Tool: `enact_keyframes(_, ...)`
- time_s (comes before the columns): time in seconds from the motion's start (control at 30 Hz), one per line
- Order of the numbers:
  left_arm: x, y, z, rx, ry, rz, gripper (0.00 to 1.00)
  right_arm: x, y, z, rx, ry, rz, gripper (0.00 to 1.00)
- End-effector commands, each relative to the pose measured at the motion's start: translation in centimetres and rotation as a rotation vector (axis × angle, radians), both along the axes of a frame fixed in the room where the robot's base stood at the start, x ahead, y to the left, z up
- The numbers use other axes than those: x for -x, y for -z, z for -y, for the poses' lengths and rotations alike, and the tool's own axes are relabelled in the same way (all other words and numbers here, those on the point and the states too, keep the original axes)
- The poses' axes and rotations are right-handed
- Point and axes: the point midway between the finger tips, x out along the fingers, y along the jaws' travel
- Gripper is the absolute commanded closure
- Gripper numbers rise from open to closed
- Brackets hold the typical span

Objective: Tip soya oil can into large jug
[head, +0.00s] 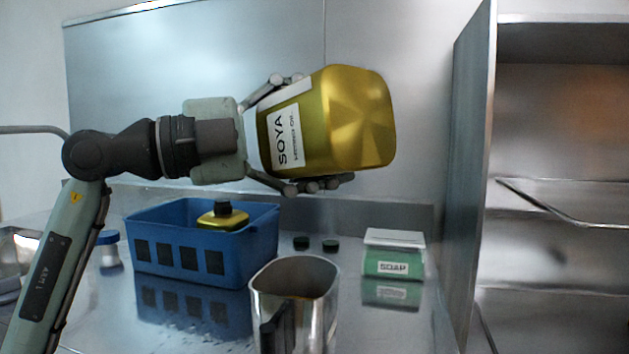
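The soya oil can (345,120) is gold with a white label reading SOYA, turned on its side in the air. My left gripper (312,135) is shut around it, one finger above and others below. The can's flat gold end faces right and towards me; its spout is not visible. The large jug (325,312) is shiny metal with a dark handle and stands upright on the counter, below the can and apart from it. Something brownish shows inside the jug, but I cannot tell if it is oil or a reflection. My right gripper is not in view.
A blue crate (185,270) holding another gold can (222,220) with a black cap stands left of the jug. Two dark caps (315,244) lie behind the jug. A green and white soap box (394,256) stands right. A steel partition (470,180) and rack bound the right side.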

Motion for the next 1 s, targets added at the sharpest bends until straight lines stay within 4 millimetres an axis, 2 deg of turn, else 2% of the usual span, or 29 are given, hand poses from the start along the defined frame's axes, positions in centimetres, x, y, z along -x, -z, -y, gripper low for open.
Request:
enact_keyframes(0.6, 0.1, -3.1, 0.0, -0.983, -0.001, 1.267, 0.64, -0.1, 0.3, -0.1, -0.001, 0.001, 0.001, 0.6)
enact_keyframes(0.73, 0.0, -3.3, 0.0, -1.082, -0.001, 1.395, 0.64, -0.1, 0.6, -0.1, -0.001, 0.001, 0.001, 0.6)
enact_keyframes(1.0, 0.0, -3.3, 0.0, -1.087, 0.001, 1.405, 0.64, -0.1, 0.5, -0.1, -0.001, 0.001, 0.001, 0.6)
